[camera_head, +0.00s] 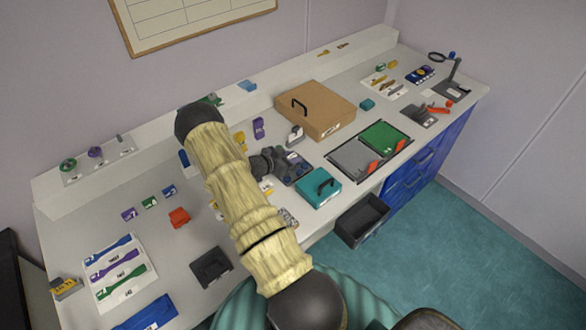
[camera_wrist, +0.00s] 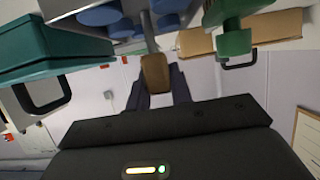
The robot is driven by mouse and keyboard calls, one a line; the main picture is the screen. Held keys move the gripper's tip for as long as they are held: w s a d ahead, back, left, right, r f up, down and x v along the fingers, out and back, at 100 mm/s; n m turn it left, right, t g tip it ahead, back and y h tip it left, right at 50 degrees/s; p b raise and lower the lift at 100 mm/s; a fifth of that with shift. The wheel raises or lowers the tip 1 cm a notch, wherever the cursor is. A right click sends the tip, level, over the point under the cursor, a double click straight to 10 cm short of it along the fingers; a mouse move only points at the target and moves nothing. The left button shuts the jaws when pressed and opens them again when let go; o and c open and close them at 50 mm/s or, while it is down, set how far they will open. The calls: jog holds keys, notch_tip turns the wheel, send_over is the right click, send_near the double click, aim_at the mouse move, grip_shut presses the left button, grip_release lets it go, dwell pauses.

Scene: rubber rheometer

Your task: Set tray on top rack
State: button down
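A dark grey tray (camera_head: 296,168) with several blue round pieces sits at the middle of the bench in the head view. In the wrist view, which is upside down, the tray (camera_wrist: 72,6) is at the top, with a green knobbed piece (camera_wrist: 234,38) near it. A rod with a brown end (camera_wrist: 155,73) reaches from the tray between my gripper's fingers (camera_wrist: 160,88). My gripper (camera_head: 264,163) is at the tray's left side in the head view. The fingers flank the brown end closely; whether they press on it is unclear. No rack is clearly identifiable.
A teal case (camera_head: 318,187) stands close in front of the tray, and a brown case (camera_head: 315,108) behind it. Grey and green bins (camera_head: 357,158) lie to the right. A raised ledge (camera_head: 228,93) runs along the back.

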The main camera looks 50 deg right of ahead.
jog(key=shift+s+d+r, duration=0.1)
jog(key=shift+d+r, duration=0.05)
jog(key=shift+r, duration=0.05)
notch_tip(320, 180, up, 10)
jog(key=b, duration=0.2)
jog(key=shift+f+b, duration=0.1)
jog(key=shift+b, duration=0.2)
dwell(0.8)
